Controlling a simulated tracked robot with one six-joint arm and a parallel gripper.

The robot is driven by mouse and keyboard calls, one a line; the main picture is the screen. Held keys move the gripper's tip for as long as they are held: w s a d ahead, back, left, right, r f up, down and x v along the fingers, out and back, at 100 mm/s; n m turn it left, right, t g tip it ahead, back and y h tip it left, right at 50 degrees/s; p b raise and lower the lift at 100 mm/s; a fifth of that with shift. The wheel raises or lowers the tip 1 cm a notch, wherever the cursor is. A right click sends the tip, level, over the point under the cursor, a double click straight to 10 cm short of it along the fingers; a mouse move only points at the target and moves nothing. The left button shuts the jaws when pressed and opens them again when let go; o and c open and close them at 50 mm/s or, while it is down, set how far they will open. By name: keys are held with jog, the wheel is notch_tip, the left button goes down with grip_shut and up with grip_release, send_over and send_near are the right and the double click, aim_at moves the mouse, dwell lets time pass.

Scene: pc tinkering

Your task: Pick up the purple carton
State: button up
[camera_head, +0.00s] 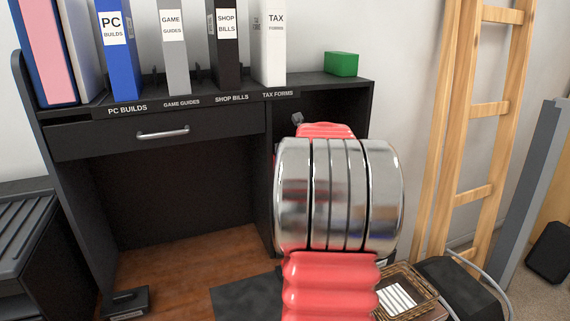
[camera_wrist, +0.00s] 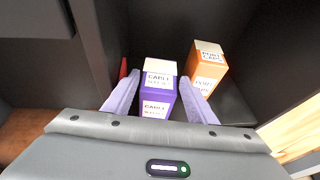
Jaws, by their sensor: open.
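The purple carton (camera_wrist: 158,90) shows in the wrist view, a small box with white labels reading "CABLE", standing inside a dark compartment. My gripper (camera_wrist: 160,90) has its two pale fingers apart, one on each side of the carton. The carton is between the fingers, and I cannot tell whether either finger touches it. The lower part of the carton is hidden by the gripper's body. In the head view my red and chrome arm reaches into the desk's right-hand compartment and hides the carton and the fingers.
An orange carton (camera_wrist: 207,68) stands just right of the purple one. Something red (camera_wrist: 123,68) is left of it. The compartment walls are close on both sides. The black desk (camera_head: 185,185) carries binders and a green box (camera_head: 341,64). A wooden ladder (camera_head: 480,110) leans at right.

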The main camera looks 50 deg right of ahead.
jog(key=shift+x, duration=2.65)
jog(key=shift+a, duration=0.1)
jog(key=shift+c, duration=0.3)
jog(key=c, duration=0.7)
